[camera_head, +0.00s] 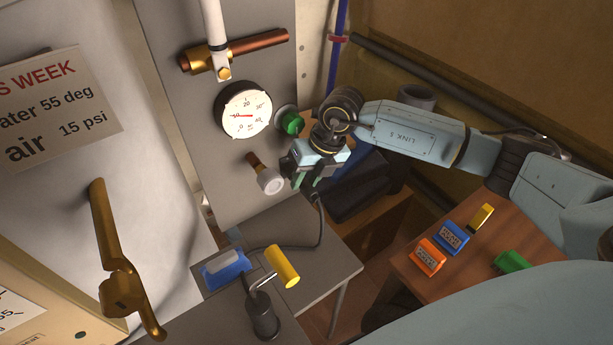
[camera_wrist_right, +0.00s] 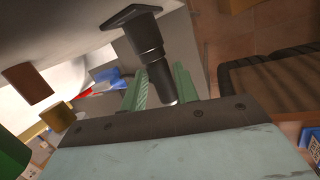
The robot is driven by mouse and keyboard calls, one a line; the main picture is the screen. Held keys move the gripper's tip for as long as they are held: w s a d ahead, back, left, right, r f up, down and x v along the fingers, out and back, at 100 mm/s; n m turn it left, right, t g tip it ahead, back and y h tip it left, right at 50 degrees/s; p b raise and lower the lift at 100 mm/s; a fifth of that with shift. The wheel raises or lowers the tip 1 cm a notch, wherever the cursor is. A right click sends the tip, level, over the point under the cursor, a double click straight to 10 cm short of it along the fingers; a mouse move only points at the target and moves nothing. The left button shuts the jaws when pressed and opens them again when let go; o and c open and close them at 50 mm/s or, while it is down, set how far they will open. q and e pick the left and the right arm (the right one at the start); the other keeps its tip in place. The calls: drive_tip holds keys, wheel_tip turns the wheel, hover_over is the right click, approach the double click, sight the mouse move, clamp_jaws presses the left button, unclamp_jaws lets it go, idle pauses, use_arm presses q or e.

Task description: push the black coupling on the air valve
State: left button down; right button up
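The black coupling (camera_wrist_right: 146,38) is between the green fingers of my right gripper (camera_wrist_right: 160,88) in the wrist view, with a pale metal tip near the palm. The fingers appear closed on its narrow part. In the head view the right gripper (camera_head: 309,182) hangs just right of a brass stub with a round whitish end (camera_head: 270,181) on the grey panel, which looks like the air valve. The two are apart. A thin black hose (camera_head: 319,222) runs down from the gripper to the grey table. The coupling itself is hard to make out there. My left gripper is not in view.
A pressure gauge (camera_head: 243,110) and a green knob (camera_head: 291,123) are on the panel (camera_head: 176,85) above. A wooden table (camera_head: 452,292) with coloured blocks is at the right.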

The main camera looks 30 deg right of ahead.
sight(318, 197)
drive_tip(key=c, duration=0.5)
drive_tip(key=shift+s, duration=0.2)
clamp_jaws()
drive_tip(key=shift+s+d+p, duration=0.2)
drive_tip(key=shift+s+p, duration=0.15)
drive_tip(key=shift+s, duration=0.3)
drive_tip(key=shift+s+d+p, duration=0.15)
drive_tip(key=shift+s+p, duration=0.2)
drive_tip(key=shift+s, duration=0.25)
drive_tip(key=shift+s+p, duration=0.4)
drive_tip(key=shift+s, duration=0.75)
